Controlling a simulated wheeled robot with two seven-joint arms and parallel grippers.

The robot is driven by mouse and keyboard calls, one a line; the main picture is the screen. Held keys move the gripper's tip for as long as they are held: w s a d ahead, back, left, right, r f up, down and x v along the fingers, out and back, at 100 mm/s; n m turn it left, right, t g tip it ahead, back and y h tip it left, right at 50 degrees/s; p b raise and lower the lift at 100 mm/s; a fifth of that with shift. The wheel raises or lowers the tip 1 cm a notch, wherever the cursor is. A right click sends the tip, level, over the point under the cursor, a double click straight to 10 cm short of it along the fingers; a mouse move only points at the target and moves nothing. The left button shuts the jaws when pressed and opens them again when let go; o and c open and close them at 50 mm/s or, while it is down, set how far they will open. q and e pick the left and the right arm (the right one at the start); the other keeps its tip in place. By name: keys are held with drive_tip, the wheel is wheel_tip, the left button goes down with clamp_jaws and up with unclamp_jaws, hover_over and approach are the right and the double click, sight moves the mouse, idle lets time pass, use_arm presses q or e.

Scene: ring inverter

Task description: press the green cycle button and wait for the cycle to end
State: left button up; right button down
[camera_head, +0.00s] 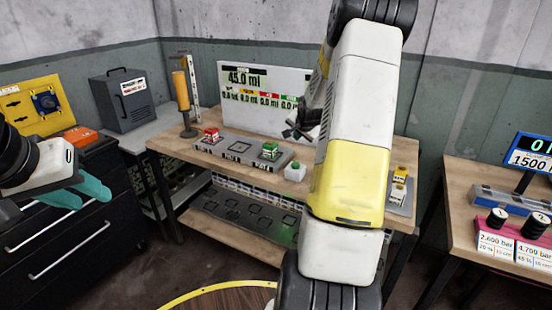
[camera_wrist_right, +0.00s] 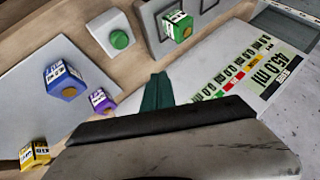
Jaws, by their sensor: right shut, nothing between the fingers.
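The green cycle button sits on a small white box (camera_head: 295,172) at the front of the middle workbench. In the right wrist view the round green button (camera_wrist_right: 120,40) shows clear, with nothing touching it. My right gripper (camera_head: 298,132) is above and behind the box in the head view, apart from it. Its teal fingers (camera_wrist_right: 157,90) are shut and empty in the right wrist view, pointing toward the bench. My left gripper (camera_head: 82,190) is in front of the black drawer cabinet, its teal fingers apart and empty.
A grey fixture (camera_head: 225,150) holds a red-white cube (camera_head: 211,135) and a green-white cube (camera_head: 270,150). A display (camera_head: 240,80) reads 45.0 ml. Blue (camera_wrist_right: 65,80), purple (camera_wrist_right: 102,100) and yellow (camera_wrist_right: 34,154) cubes are on the button's other side. My right arm hides part of the bench.

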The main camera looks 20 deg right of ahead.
sight(296, 165)
drive_tip(key=shift+f, duration=4.3)
drive_tip(key=shift+f, duration=0.1)
drive_tip(key=shift+f, duration=0.3)
drive_tip(key=shift+f, duration=0.55)
drive_tip(key=shift+r, duration=0.95)
drive_tip(key=shift+r, duration=0.1)
drive_tip(key=shift+r, duration=2.45)
